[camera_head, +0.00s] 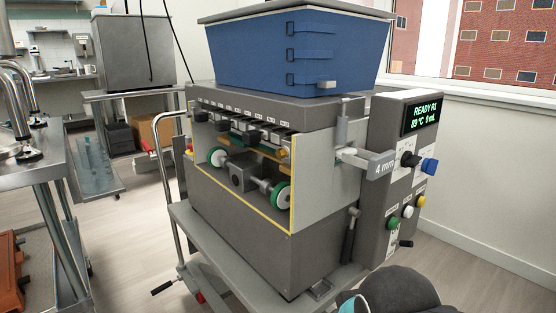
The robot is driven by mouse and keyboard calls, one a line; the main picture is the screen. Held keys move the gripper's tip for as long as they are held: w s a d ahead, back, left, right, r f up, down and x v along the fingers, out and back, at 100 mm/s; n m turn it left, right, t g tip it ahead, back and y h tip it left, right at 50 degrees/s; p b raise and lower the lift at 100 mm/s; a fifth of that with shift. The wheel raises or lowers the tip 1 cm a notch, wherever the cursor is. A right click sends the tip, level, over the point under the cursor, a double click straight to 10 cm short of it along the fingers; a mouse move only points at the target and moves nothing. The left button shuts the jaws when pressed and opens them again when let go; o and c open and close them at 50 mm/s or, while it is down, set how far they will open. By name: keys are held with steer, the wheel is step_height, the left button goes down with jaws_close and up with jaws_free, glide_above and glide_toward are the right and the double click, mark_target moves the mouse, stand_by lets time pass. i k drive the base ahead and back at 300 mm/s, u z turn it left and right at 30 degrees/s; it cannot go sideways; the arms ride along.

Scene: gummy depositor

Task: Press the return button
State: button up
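The control panel (388,185) stands on the right side of the depositor (262,235). Its display (424,114) reads "READY R1", 89 °C and 0 mL. Low on the panel are a green button (393,223), a white button (407,212) and a yellow button (421,201) in a rising row. Their small labels are too small to read, so I cannot tell which is the return button. A dark rounded part of my arm shows at the bottom right, below the panel. My gripper is not in view.
Above the buttons are a black knob (409,160) and a blue knob (429,166). A blue hopper (300,52) sits on top. A steel table (30,150) stands at left. Floor is clear right of the panel.

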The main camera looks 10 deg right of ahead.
mark_target(422, 200)
steer(key=z, duration=2.55)
steer(key=i, duration=2.3)
steer(key=u, duration=3.55)
